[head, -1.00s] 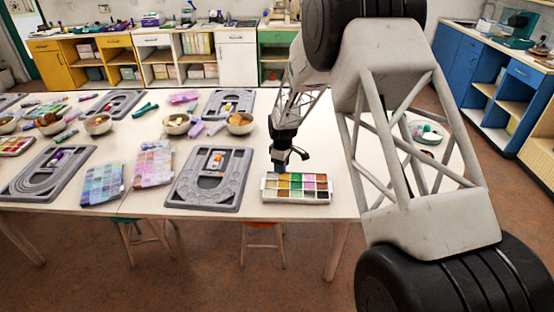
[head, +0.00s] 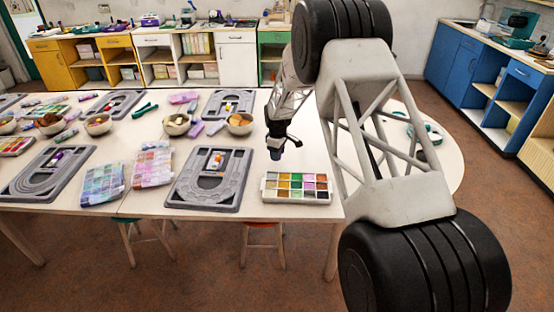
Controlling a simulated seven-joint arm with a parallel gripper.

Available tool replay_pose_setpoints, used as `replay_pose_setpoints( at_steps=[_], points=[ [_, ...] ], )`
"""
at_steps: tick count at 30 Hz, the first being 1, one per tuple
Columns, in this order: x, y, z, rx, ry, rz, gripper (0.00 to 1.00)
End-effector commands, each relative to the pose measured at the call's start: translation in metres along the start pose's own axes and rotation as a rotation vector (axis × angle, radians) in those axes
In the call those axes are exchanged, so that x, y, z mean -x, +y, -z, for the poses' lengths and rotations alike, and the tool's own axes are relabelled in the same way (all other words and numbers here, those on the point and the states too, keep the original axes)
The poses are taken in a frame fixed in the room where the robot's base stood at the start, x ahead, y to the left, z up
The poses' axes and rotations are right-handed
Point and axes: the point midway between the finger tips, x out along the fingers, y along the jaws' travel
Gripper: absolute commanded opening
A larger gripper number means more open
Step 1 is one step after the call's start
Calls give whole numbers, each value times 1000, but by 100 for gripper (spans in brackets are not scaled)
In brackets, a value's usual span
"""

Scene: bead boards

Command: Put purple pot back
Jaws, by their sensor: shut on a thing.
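My gripper (head: 277,144) hangs above the table, behind and just left of the middle of the white tray of coloured pots. It is shut on a small dark bluish-purple thing, which I take for the purple pot (head: 275,155). The pot shows just under the fingers, clear of the tray. The tray (head: 296,201) lies near the table's front edge and holds rows of small coloured squares. Single pots in it are too small to tell apart well.
A grey bead board (head: 236,185) with small bottles lies left of the tray. Pastel bead boxes (head: 102,183) lie farther left. Bowls (head: 240,123) stand behind. A green and white round thing (head: 433,134) sits at the right, partly behind my arm. Table between tray and bowls is clear.

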Motion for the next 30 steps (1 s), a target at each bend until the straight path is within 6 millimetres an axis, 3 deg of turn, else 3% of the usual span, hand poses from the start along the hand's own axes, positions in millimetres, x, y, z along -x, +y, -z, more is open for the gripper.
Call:
replay_pose_setpoints(
  at_steps=[10,19,30],
  points=[
    [-2,8,5,0,0,0,22],
    [-34,7,5,0,0,1,22],
    [-36,7,5,0,0,0,22]
  ],
)
